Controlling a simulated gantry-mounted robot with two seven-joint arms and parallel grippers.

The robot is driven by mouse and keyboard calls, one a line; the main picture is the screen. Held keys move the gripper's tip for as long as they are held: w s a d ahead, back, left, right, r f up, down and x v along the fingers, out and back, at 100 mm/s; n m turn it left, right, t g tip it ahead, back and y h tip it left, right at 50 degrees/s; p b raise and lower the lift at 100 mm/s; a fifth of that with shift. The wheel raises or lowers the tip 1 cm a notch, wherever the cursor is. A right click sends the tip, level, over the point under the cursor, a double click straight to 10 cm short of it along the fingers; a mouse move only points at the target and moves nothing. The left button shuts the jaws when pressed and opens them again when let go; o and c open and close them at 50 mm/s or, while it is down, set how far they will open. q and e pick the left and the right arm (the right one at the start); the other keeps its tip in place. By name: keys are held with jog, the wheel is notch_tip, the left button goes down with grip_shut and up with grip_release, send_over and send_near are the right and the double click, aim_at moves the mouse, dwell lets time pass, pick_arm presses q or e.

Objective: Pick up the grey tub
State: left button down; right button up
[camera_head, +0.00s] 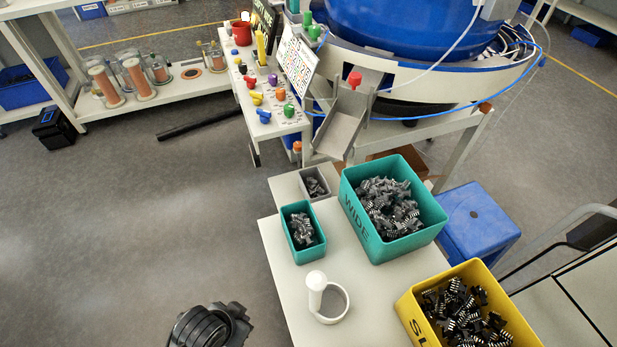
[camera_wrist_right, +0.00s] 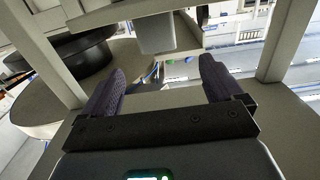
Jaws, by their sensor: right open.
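The grey tub (camera_head: 314,184) is a small open box holding grey connector parts. It stands on a pale ledge behind the small teal tub, below the metal chute. No gripper touches it in the head view. My right gripper (camera_wrist_right: 160,86) is open, with two dark ribbed fingers spread apart and nothing visible held between them. A grey block-like shape shows beyond the fingers in the right wrist view; I cannot tell what it is. My left gripper is not in view.
A small teal tub (camera_head: 289,229) and large teal WIDE tub (camera_head: 368,238) stand close by the grey tub. A yellow tub (camera_head: 413,318) and white ring-and-post piece (camera_head: 317,281) are nearer. The chute (camera_head: 342,128) overhangs behind. A blue stool (camera_head: 479,224) stands right.

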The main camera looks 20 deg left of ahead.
aim_at(321, 198)
jog(key=b+x, duration=0.2)
jog(key=x, duration=0.3)
jog(key=shift+w+a, duration=0.15)
jog(key=shift+w+a+f+b, duration=0.25)
jog(key=shift+w+b, duration=0.1)
jog(key=shift+b, duration=0.1)
jog(key=b+x, duration=0.2)
jog(key=x, duration=0.2)
jog(key=shift+w+d+f+b, duration=0.1)
jog(key=shift+d+f+b, duration=0.05)
jog(key=shift+b, duration=0.2)
jog(key=shift+w+a, duration=0.2)
jog(key=shift+a, duration=0.05)
